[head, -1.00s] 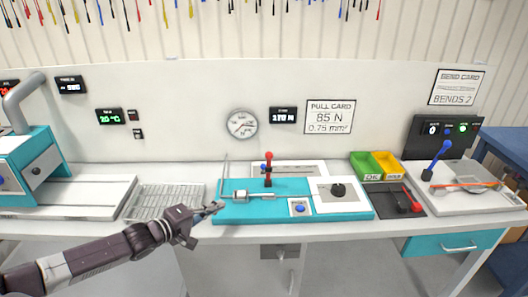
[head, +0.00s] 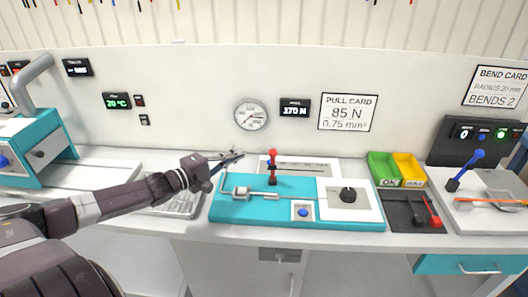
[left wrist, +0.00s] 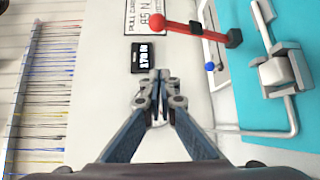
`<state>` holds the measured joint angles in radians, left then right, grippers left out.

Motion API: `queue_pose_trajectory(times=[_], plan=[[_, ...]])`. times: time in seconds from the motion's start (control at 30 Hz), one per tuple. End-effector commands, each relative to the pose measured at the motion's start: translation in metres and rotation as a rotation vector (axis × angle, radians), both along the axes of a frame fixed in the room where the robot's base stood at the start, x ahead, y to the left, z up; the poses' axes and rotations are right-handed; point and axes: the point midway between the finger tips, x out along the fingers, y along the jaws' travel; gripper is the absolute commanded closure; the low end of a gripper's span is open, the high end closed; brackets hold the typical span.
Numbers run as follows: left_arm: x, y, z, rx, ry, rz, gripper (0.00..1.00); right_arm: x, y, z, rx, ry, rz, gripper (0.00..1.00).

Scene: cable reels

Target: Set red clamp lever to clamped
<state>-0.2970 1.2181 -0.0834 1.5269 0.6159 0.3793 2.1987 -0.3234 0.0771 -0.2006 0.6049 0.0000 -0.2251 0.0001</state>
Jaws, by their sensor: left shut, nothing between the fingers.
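The red clamp lever (head: 272,166) stands upright at the back edge of the teal pull fixture (head: 231,211); its red knob is on top. In the left wrist view the lever (left wrist: 178,25) lies across the upper right, ahead of the fingers. My left gripper (head: 238,155) hovers left of the lever at about knob height, apart from it. In the left wrist view the gripper (left wrist: 160,82) is shut, with nothing between its fingers. My right gripper is not in view.
A thin metal rod (head: 222,180) rises at the fixture's left end, close to my gripper. A black knob (head: 348,195) and a blue button (head: 303,212) sit on the fixture. Green (head: 383,168) and yellow (head: 408,168) bins stand to the right. A wire tray (head: 180,206) is left.

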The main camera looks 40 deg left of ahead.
Motion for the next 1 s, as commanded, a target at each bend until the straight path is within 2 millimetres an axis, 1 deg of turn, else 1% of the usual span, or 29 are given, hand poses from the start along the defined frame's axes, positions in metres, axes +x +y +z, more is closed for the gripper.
queue_pose_trajectory(times=[0.03, 0.13, 0.2, 0.27, 0.37, 0.6, 0.7, 0.87, 1.0], plan=[[0.004, 0.0, 0.0, 0.0, -0.003, 0.001, 1.0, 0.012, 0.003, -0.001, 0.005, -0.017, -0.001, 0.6], [0.012, -0.002, 0.0, 0.0, -0.004, 0.0, 1.0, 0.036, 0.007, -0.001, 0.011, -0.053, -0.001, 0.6], [0.018, -0.004, 0.0, 0.0, -0.005, 0.0, 1.0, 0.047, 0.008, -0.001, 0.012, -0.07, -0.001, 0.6], [0.023, -0.004, 0.0, 0.0, -0.004, 0.001, 1.0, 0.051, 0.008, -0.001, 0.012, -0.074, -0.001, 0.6], [0.031, -0.006, -0.001, 0.0, -0.004, 0.001, 1.0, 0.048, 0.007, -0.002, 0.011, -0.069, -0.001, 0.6], [0.053, -0.01, -0.002, 0.0, -0.004, 0.002, 1.0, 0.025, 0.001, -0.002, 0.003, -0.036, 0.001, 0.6], [0.062, -0.012, -0.003, 0.0, -0.003, 0.001, 1.0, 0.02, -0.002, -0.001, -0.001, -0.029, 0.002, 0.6], [0.076, -0.015, -0.004, 0.0, -0.003, 0.001, 1.0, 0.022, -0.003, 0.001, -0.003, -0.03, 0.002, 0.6], [0.087, -0.017, -0.005, 0.001, -0.002, 0.001, 1.0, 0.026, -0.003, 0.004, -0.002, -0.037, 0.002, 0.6]])
